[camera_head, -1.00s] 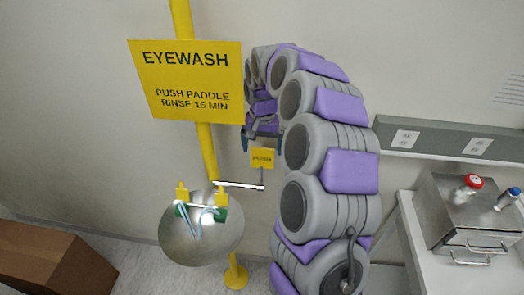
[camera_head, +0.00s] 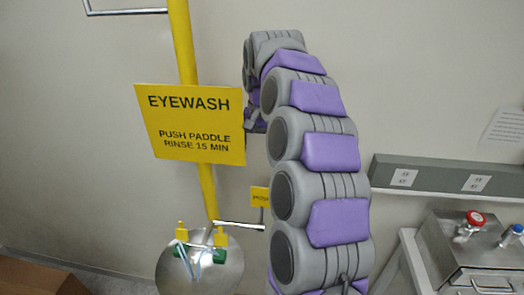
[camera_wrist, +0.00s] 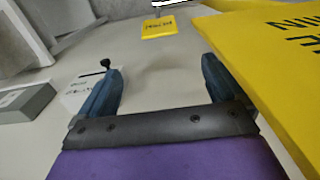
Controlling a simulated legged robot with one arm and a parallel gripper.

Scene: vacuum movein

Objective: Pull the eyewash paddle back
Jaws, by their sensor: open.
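The eyewash paddle is a small yellow plate with dark lettering. In the head view the paddle (camera_head: 259,196) sits at the end of a thin metal rod, right of the steel bowl (camera_head: 230,268), partly hidden by my arm. In the wrist view the paddle (camera_wrist: 159,27) is at the top centre, beyond the fingertips and apart from them. My gripper (camera_wrist: 162,65) is open with two blue fingers and nothing between them. In the head view the fingers are mostly hidden behind my arm, above the paddle and right of the large yellow sign.
The yellow EYEWASH sign (camera_head: 190,124) on its yellow pole (camera_head: 183,45) is close beside my gripper; the sign (camera_wrist: 275,65) fills the wrist view's right side. A grey outlet rail (camera_head: 440,180) and a steel bath (camera_head: 470,255) stand right. A brown box (camera_head: 35,278) is lower left.

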